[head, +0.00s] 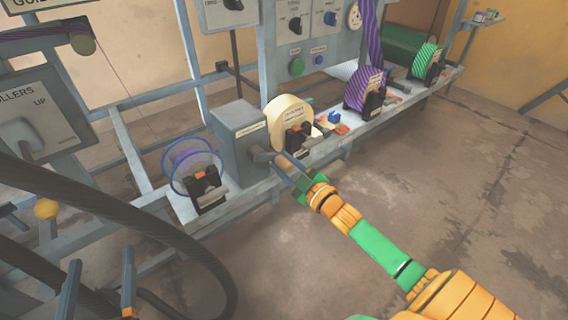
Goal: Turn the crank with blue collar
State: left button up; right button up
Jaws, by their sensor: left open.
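A grey gearbox (238,140) stands on the bench with a crank (262,156) on its right side. I cannot make out a blue collar on this crank. My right gripper (292,170), on the green and orange arm, is at the crank's outer end and covers part of it. Whether its fingers are closed on the handle is too small to tell. My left gripper (98,282) is open and empty at the bottom left, well away from the crank, with its two fingers pointing up.
A clear spool with blue rims (172,178) stands left of the gearbox. A cream roll (280,112), a purple striped roll (356,92) and a green striped roll (424,62) line the bench to the right. Thick dark hoses (110,207) cross the left side. The floor at right is clear.

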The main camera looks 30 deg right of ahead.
grip_shut()
dwell(1.1)
